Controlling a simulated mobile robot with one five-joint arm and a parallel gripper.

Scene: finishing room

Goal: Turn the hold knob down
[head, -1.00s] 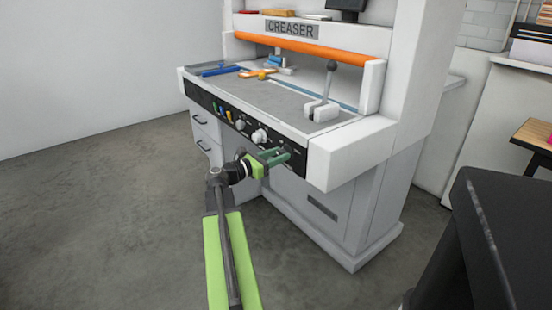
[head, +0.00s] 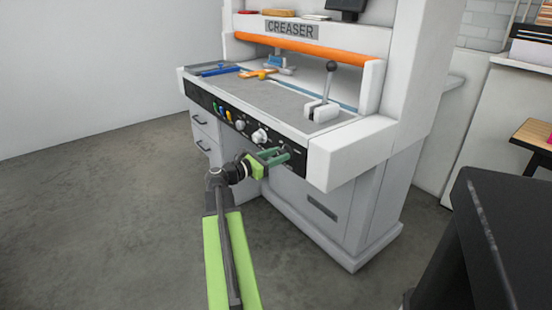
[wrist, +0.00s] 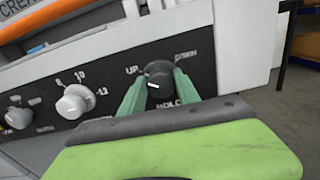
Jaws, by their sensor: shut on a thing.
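The hold knob (wrist: 158,82) is a dark round knob with a white pointer line, on the black control panel of the creaser. In the wrist view, "UP" is printed at its upper left, a partly legible label at its upper right, and "HOLD" below. The pointer line aims to the left. My gripper (wrist: 160,88) has one green finger on each side of the knob and is shut on it. In the head view, my gripper (head: 280,157) reaches the right part of the panel, and its fingers hide the knob.
A white numbered knob (wrist: 75,102) and a smaller pale knob (wrist: 18,117) sit left on the panel. The creaser (head: 335,175) has a lever (head: 329,80) and tools on its bed. A dark surface (head: 500,240) stands at the right. Floor at left is clear.

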